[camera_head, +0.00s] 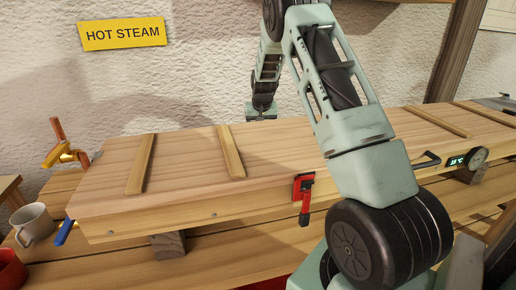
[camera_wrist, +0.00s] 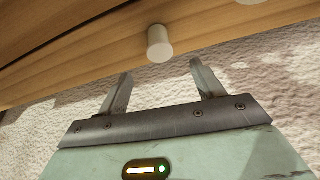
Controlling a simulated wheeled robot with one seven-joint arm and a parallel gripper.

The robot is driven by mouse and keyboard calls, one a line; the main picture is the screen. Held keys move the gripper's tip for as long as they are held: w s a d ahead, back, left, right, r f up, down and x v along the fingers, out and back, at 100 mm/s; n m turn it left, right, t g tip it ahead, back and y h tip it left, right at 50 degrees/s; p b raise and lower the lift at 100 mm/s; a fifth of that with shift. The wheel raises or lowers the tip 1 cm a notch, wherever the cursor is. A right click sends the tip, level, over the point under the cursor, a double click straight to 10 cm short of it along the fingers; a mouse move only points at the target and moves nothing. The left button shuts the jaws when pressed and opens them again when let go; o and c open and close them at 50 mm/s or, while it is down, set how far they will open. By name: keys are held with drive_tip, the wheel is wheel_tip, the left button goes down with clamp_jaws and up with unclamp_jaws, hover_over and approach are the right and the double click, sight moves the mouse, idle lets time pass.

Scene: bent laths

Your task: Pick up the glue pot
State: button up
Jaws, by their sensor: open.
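No thing in view is clearly marked as the glue pot. A red round vessel (camera_head: 10,270) is cut off at the lower left of the head view; I cannot tell whether it is the glue pot. My gripper (camera_wrist: 161,70) is open, with nothing between its two fingers. A pale cylindrical peg (camera_wrist: 159,43) on a wooden surface shows just beyond the fingertips in the wrist view. In the head view my wrist is behind the long wooden box, and the fingers are hidden.
The long wooden box (camera_head: 270,160) lies on blocks across the bench (camera_head: 110,270). A beige mug (camera_head: 33,222) stands left. The textured wall is behind.

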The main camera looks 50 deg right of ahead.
drive_tip(key=p+x, duration=0.1)
drive_tip(key=x, duration=1)
drive_tip(key=shift+p, duration=0.35)
drive_tip(key=c, duration=1.1)
